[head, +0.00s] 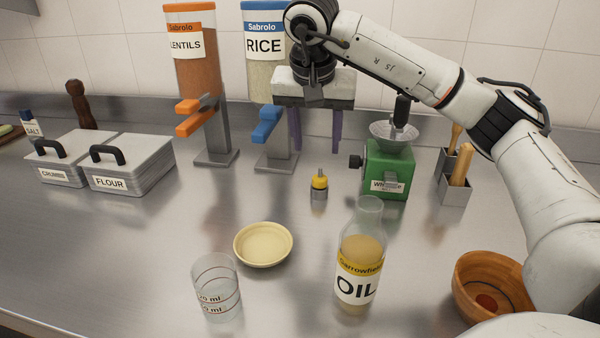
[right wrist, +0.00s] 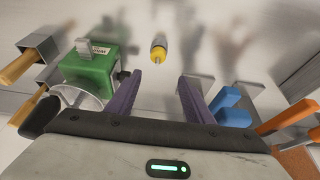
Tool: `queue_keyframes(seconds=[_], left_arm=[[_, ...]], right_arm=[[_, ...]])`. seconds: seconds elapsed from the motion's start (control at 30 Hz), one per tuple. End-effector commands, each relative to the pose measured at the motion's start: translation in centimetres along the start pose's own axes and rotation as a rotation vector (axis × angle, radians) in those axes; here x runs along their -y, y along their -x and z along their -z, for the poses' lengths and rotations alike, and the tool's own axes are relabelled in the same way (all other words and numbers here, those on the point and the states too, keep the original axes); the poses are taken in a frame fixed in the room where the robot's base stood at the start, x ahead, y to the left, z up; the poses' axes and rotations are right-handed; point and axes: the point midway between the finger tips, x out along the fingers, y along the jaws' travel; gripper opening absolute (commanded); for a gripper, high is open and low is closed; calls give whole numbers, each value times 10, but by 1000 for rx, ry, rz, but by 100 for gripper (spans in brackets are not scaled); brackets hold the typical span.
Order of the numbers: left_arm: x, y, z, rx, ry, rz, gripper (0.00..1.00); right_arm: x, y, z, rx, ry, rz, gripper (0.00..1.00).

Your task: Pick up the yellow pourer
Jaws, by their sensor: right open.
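The small yellow pourer (head: 319,183) stands upright on the steel counter, with a yellow collar, a grey lower part and a thin spout on top. It also shows in the right wrist view (right wrist: 158,49), beyond the fingertips and roughly between them. My right gripper (head: 315,148) is open and empty, its two purple fingers pointing down behind the pourer in the head view. The gripper also shows in the right wrist view (right wrist: 157,82). The fingers do not touch the pourer. My left gripper is not in view.
A green mill (head: 385,170) stands right of the pourer. The rice dispenser (head: 266,60) and lentils dispenser (head: 193,60) stand behind left. The oil bottle (head: 360,265), cream bowl (head: 263,262), measuring glass (head: 217,289) and wooden bowl (head: 470,270) are in front. Counter around the pourer is clear.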

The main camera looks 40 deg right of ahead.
Motion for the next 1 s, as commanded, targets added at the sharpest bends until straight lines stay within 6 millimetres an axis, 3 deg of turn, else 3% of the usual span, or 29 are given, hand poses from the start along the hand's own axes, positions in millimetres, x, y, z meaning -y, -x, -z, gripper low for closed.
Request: queue_keyframes(seconds=[0.1, 0.3, 0.7, 0.97, 1.0], left_arm=[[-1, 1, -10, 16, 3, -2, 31], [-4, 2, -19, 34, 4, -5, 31], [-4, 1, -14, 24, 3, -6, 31], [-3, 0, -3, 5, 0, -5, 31], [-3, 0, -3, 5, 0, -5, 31]], right_arm=[[-2, -21, -1, 1, 0, -5, 47], [-1, -40, -1, 1, 0, -2, 47], [-2, -89, -5, 2, 0, -2, 47], [-1, -92, -5, 0, 0, 0, 47], [-1, -92, -5, 0, 0, 0, 44]])
